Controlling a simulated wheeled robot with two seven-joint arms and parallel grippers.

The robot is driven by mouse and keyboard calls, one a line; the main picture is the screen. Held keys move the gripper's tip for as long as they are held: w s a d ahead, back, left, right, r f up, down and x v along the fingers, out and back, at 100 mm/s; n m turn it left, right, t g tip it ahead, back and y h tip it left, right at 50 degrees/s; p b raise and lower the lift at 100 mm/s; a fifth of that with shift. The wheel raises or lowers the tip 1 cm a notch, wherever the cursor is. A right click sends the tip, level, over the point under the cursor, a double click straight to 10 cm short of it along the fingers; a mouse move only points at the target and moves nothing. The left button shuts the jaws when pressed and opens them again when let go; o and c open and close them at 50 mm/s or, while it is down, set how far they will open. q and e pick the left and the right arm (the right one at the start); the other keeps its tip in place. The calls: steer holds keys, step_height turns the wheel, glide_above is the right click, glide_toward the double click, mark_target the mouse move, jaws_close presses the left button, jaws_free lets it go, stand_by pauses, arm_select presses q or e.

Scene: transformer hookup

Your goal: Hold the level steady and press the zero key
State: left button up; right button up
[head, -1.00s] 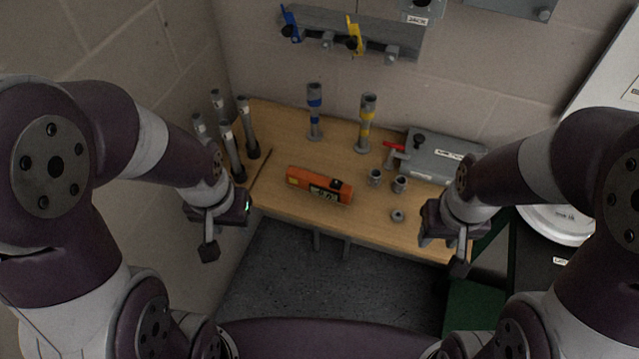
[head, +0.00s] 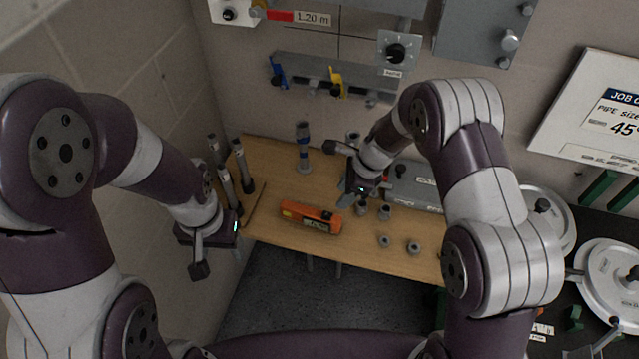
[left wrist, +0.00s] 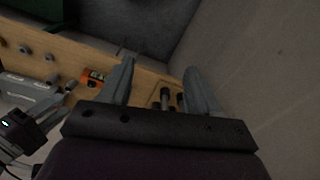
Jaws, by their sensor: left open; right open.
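The orange level (head: 311,217) lies on the wooden table near its front edge, with a small display and a dark key area on its right part. Part of it also shows in the left wrist view (left wrist: 92,77). My left gripper (head: 200,262) is open and empty, left of the table's front edge and apart from the level; its two fingers show in the left wrist view (left wrist: 160,82). My right gripper (head: 342,176) is open above the table, behind and right of the level, near small grey fittings. Whether it touches anything there I cannot tell.
A grey box (head: 413,188) is partly hidden by my right arm. Small fittings (head: 413,247) lie right of the level. The table (head: 275,172) is clear behind the level.

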arm_select(q)
steer(key=w+d+f+m+g, duration=0.1)
steer(key=w+d+f+m, duration=0.4)
steer(key=w, duration=0.4)
steer(key=m, duration=1.3)
glide_above(300, 208)
step_height(300, 208, down, 7)
step_height(300, 208, down, 12)
steer(key=m, duration=0.3)
steer(key=shift+t, duration=0.3)
arm_select(e)
steer(key=shift+w+f, duration=0.1)
steer(key=shift+w, duration=0.2)
